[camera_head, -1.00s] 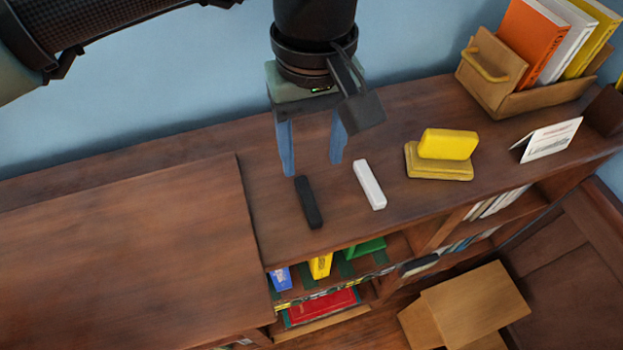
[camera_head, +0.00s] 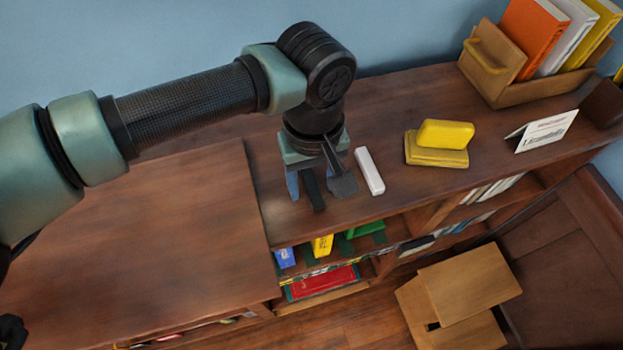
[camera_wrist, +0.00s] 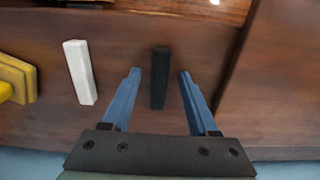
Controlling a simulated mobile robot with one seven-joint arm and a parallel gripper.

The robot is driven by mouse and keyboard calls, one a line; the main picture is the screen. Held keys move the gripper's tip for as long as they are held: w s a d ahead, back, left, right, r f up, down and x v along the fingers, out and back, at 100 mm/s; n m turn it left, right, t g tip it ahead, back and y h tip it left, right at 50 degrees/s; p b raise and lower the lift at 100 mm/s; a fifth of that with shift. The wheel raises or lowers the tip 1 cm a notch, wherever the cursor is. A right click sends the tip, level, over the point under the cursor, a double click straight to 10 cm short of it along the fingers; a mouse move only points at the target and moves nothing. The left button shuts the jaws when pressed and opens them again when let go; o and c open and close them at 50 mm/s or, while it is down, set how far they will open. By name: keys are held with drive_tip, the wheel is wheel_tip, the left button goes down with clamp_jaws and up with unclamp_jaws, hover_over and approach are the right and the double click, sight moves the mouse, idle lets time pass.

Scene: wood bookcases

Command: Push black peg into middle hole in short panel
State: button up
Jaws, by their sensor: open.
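The black peg (camera_head: 315,193) lies on the top of the wood bookcase, left of a white bar (camera_head: 369,171). My gripper (camera_head: 316,190) is low over the black peg, pointing down, with its blue fingers apart. In the wrist view the black peg (camera_wrist: 160,78) lies between the two open fingertips (camera_wrist: 160,73), with a gap on each side. The white bar (camera_wrist: 80,72) lies outside the fingers on the left. My wrist hides part of the black peg in the head view. I cannot make out a short panel with holes.
A yellow block on a yellow base (camera_head: 437,158) stands right of the white bar. A book holder (camera_head: 497,88) and a white card (camera_head: 546,132) are farther right. A raised wood top (camera_head: 130,240) borders the left. A wooden box (camera_head: 470,285) stands below.

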clamp_jaws()
drive_tip(key=shift+r, duration=0.1)
